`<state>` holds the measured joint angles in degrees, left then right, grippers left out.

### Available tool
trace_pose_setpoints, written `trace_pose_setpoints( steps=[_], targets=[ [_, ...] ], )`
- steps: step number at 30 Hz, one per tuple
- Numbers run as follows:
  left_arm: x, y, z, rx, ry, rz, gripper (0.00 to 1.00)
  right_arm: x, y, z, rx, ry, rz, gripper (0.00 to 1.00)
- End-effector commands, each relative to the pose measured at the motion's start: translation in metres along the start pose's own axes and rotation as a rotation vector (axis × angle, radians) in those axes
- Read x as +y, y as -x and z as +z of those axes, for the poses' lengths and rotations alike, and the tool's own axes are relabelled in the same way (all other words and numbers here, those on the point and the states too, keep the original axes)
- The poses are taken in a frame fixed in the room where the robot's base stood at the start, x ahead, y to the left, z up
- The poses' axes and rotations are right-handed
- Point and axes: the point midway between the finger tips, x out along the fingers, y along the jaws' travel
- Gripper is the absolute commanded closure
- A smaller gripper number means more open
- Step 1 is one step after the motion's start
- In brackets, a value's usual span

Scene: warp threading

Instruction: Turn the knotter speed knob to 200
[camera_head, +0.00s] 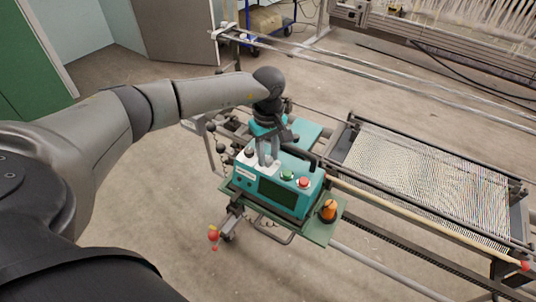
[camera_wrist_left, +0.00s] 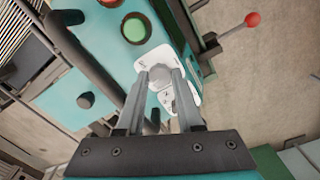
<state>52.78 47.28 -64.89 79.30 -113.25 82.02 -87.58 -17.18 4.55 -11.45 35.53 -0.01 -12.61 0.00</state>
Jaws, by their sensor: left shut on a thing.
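The teal knotter control box (camera_head: 273,190) sits on a green tray on the loom frame. In the left wrist view, a grey round knob (camera_wrist_left: 160,78) sits on a white dial plate (camera_wrist_left: 152,61) on its top panel. My left gripper (camera_head: 267,160) reaches down onto this panel, and its two fingers (camera_wrist_left: 159,76) are closed on the knob's sides. The dial's markings are too small and too covered to read. My right gripper is not in view.
A green button (camera_head: 287,175) and a red button (camera_head: 304,182) are beside the dial. An orange item (camera_head: 329,209) stands at the tray's right corner. A red-tipped lever (camera_head: 213,235) sticks out in front. Warp threads (camera_head: 420,185) stretch to the right.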

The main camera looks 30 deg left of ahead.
Motion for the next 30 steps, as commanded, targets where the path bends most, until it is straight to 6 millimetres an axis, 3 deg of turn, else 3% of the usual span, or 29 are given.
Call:
trace_pose_setpoints(
  steps=[18,30],
  targets=[
    [0.0006,0.001,-0.0006,0.0,0.524,0.002,1.0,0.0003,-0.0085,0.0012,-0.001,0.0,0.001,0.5],
    [0.0006,0.0015,-0.0009,0.001,0.724,0.002,1.0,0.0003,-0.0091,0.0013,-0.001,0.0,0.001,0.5]
  ],
)
